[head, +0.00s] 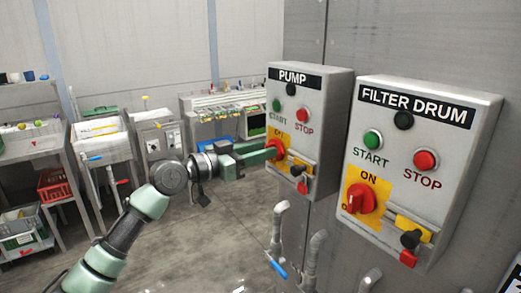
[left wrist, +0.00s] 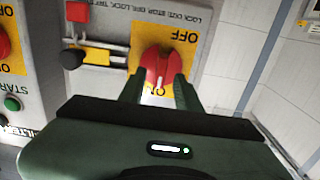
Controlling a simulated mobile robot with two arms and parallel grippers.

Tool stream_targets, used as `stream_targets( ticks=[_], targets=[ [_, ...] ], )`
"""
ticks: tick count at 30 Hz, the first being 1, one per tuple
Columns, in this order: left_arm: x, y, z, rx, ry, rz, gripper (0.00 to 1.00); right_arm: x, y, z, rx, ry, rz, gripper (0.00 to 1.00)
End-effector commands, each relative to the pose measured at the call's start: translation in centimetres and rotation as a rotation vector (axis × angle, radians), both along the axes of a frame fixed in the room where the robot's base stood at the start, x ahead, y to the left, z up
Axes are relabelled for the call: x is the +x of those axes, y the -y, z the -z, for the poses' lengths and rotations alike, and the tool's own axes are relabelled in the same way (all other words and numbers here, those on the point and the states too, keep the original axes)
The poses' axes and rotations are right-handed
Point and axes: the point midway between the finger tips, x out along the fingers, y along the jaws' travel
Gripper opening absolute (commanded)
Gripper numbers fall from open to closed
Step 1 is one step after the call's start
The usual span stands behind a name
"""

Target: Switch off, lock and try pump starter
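The grey PUMP starter box (head: 325,88) hangs on the wall, with a green START button (head: 276,105), a red STOP button (head: 302,114) and a red rotary switch (head: 273,147) on a yellow plate. My left gripper (head: 268,153) is at this switch. In the left wrist view, upside down, its fingertips (left wrist: 160,80) stand on either side of the red switch (left wrist: 157,66); whether they press on it is unclear. OFF shows beside the switch; the other label is partly hidden. A hasp with a yellow bar (left wrist: 100,55), a black knob and a red block sits beside it. My right gripper is out of view.
A similar FILTER DRUM box (head: 470,150) with its own red switch (head: 361,199) hangs close on the right. Pipes with a blue-handled valve (head: 278,268) are below. Benches and sinks (head: 104,145) stand at the back left; the floor between is clear.

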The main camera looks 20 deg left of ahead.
Motion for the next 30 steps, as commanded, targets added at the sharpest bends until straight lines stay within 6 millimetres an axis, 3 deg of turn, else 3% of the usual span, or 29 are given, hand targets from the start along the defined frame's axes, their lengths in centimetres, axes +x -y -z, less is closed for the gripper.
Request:
stream_targets(
  ticks=[1, 3, 4, 17, 30],
  targets=[
    [0.0, 0.0, 0.0, 0.000, 0.000, 0.000, 0.22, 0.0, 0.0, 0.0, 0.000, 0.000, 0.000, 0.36],
    [0.0, 0.0, 0.0, 0.000, 0.000, 0.000, 0.03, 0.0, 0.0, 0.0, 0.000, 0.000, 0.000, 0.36],
    [0.0, 0.0, 0.0, 0.000, 0.000, 0.000, 0.00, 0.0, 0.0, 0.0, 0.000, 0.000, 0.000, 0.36],
    [0.0, -0.1, -0.1, -0.040, -0.031, 0.000, 0.00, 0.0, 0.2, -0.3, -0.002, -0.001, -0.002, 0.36],
    [0.2, -0.3, -0.2, -0.306, -0.237, 0.000, 0.00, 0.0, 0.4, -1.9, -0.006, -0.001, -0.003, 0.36]
  ],
)
